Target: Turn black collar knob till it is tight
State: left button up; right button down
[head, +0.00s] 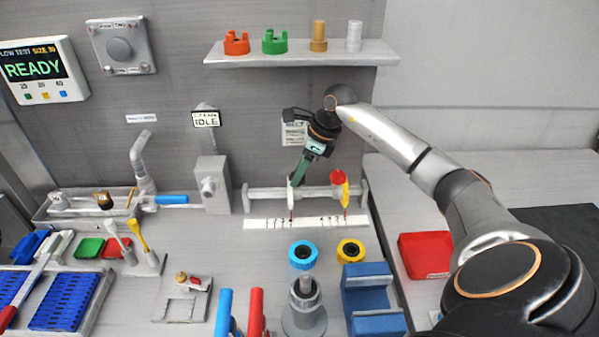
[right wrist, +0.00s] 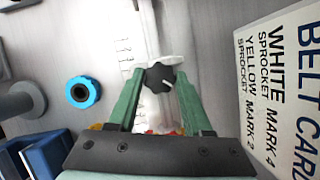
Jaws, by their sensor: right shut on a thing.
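The black collar knob (right wrist: 160,77), star-shaped with a pale pointer mark, shows in the right wrist view between my green fingers. It sits in front of a white part on the rail. My right gripper (right wrist: 158,86) is shut on the knob, one finger on each side. In the head view my right gripper (head: 295,180) reaches down to the left part of the horizontal rail (head: 318,192), and the knob is hidden there. A white piece with a red pointer hangs at that spot. My left gripper is in neither view.
A yellow collar (head: 346,192) with a red knob (head: 338,177) is at the rail's right end. A marked white scale strip (head: 306,223) lies below. Blue (head: 302,254) and yellow (head: 351,250) rings stand in front. A card (right wrist: 286,85) is close at the wrist view's right.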

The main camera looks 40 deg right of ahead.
jog(key=shift+w+d+n+g+y+b, duration=0.1)
jog(key=shift+n+g+y+b, duration=0.35)
jog(key=shift+n, duration=1.75)
jog(key=shift+g, duration=0.25)
jog(key=shift+c, duration=1.6)
grip_release()
jog(key=shift+y, duration=0.25)
jog(key=shift+d+r, duration=0.1)
jog(key=shift+r, duration=0.2)
jog(key=b+v, duration=0.1)
jog(key=v, duration=0.1)
jog(key=shift+s+d+r, duration=0.2)
jog(key=shift+s+d, duration=0.05)
jog(key=s+d+b, duration=0.2)
jog(key=s+d, duration=0.4)
jog(key=d, duration=0.3)
jog(key=shift+d, duration=0.35)
jog(key=shift+s, duration=0.1)
